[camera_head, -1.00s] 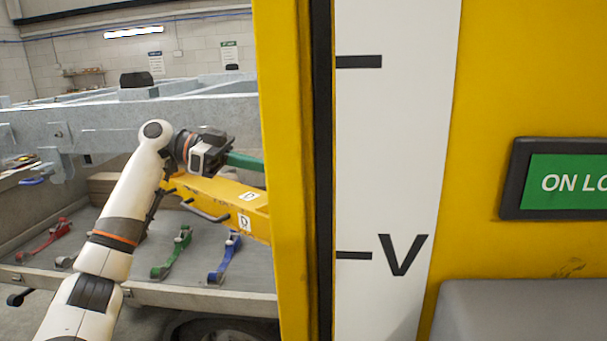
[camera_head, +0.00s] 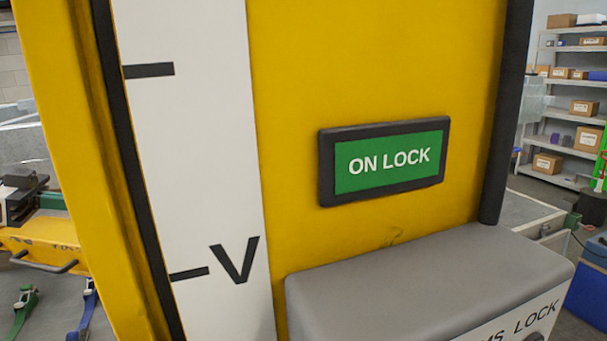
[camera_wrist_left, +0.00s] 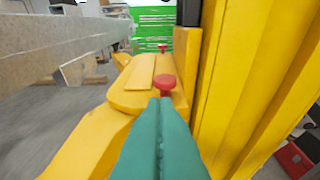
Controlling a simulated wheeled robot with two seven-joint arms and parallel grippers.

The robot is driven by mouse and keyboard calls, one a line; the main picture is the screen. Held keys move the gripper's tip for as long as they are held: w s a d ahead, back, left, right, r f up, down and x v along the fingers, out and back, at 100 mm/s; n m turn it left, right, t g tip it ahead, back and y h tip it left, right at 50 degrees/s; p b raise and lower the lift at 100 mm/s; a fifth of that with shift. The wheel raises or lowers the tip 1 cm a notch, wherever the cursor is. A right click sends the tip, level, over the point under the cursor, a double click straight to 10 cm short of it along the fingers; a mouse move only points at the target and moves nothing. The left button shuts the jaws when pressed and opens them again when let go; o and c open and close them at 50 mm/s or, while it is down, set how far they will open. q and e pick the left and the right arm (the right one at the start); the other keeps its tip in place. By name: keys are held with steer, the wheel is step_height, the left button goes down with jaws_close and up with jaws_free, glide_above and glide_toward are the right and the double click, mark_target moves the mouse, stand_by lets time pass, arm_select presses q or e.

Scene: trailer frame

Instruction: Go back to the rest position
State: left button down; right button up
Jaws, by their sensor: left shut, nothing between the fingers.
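My left gripper (camera_head: 52,201) is at the left edge of the head view, beside the yellow post, with its green fingers partly cut off by the post. In the left wrist view its two green fingers (camera_wrist_left: 161,103) are pressed together with nothing between them. They point at a red knob (camera_wrist_left: 165,85) on a yellow part (camera_wrist_left: 140,92); I cannot tell if they touch it. My right gripper is in neither view.
A yellow post (camera_head: 80,150) and panel with a green ON LOCK sign (camera_head: 385,161) fill the middle. A grey-topped box (camera_head: 430,270) juts out below. Shelves (camera_head: 555,95) stand at far right. A grey beam (camera_wrist_left: 60,45) runs left of the gripper.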

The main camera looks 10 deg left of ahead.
arm_select(q)
steer(key=d+f+n+g+y, duration=0.15)
steer(key=d+f, duration=0.25)
steer(key=f, duration=0.6)
steer(key=d+f+n+y, duration=0.15)
steer(key=d+f, duration=0.25)
steer(key=f, duration=0.6)
steer(key=s+d+f+n+g+y, duration=0.1)
steer(key=s+d+f+y, duration=0.2)
steer(key=f, duration=0.6)
steer(key=s+d+f+n+g+y, duration=0.1)
steer(key=s+d+f, duration=0.3)
steer(key=f, duration=0.6)
steer(key=s+d+f+n+y, duration=0.1)
steer(key=s+f+n+y, duration=0.2)
steer(key=s, duration=0.6)
steer(key=s+d+f+n+y, duration=0.2)
steer(key=s+f+n+y, duration=0.1)
steer(key=s, duration=0.7)
step_height(320, 180, down, 27)
steer(key=s, duration=0.1)
steer(key=s+a+f+m+g, duration=0.1)
steer(key=s+a+f, duration=0.3)
steer(key=s+f, duration=1.1)
steer(key=shift+s+g+y, duration=0.3)
steer(key=shift+s+g, duration=0.25)
steer(key=shift+s, duration=0.25)
